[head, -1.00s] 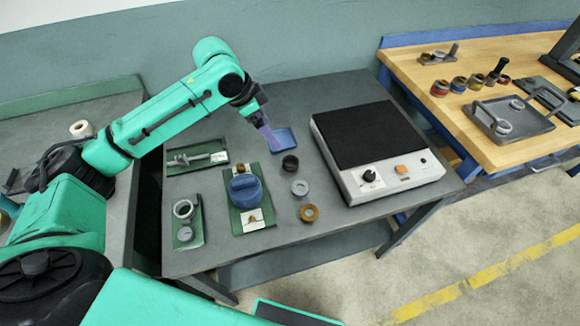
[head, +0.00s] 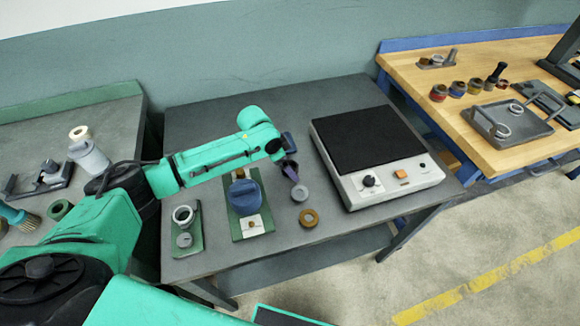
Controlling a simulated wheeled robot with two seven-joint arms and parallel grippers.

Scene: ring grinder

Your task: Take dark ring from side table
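My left gripper (head: 291,173) is over the middle table (head: 215,105), fingers pointing down, at the spot where the dark ring lay. The dark ring cannot be made out apart from the gripper, which covers that spot. I cannot tell whether the fingers are around it or shut on it. A grey ring (head: 299,193) lies flat just in front of the fingertips, and a brass ring (head: 308,217) lies nearer the table's front edge. My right gripper is not in view.
A grey machine with a black top (head: 365,140) stands close to the right of the gripper. A blue round part (head: 244,196) on a green plate and a green gauge plate (head: 186,242) are to the left. A wooden bench (head: 425,75) is at right.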

